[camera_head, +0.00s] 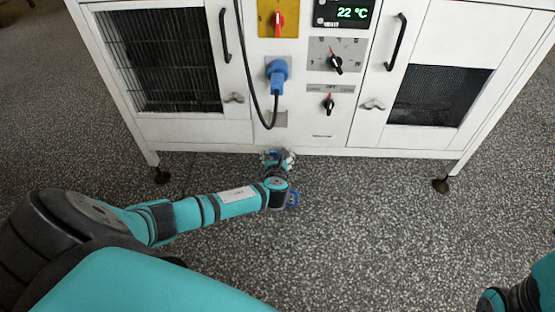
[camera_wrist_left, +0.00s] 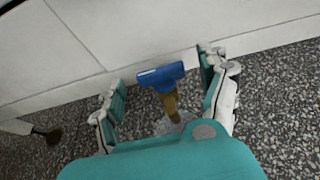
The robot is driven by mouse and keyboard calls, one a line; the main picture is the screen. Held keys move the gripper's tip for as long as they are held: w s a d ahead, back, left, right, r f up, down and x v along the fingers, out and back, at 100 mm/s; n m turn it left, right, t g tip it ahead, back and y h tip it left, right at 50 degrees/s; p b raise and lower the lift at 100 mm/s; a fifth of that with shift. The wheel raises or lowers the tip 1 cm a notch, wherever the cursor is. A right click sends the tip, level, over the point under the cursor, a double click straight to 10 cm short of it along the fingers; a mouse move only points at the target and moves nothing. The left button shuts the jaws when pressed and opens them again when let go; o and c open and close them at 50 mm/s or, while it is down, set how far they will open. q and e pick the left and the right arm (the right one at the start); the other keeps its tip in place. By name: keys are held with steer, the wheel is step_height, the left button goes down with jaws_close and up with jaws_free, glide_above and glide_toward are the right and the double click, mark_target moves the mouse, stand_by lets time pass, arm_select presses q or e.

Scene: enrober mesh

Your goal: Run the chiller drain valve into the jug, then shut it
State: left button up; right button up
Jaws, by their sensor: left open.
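The drain valve has a blue handle (camera_wrist_left: 161,75) set across a brass body (camera_wrist_left: 170,101), seen in the left wrist view close to the white chiller's lower front. My left gripper (camera_wrist_left: 160,90) is open, with one finger on each side of the valve handle and apart from it. In the head view my left gripper (camera_head: 278,158) is at the bottom middle of the chiller (camera_head: 230,131) and mostly hides the valve. A pale, clear patch (camera_wrist_left: 165,127) below the brass body may be the jug, largely hidden by my gripper. My right gripper is out of view.
A blue loop (camera_head: 294,199) shows beside my left wrist; I cannot tell if it is the jug's handle. A blue plug (camera_head: 277,72) with a hanging black cable (camera_head: 247,70) is on the panel. The display (camera_head: 345,13) reads 22 °C. The speckled floor is clear in front.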

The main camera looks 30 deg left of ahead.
arm_select(q)
steer(key=shift+w+a+f, duration=0.2)
steer(key=shift+w+a, duration=0.05)
steer(key=shift+w, duration=0.15)
steer(key=c, duration=1.2)
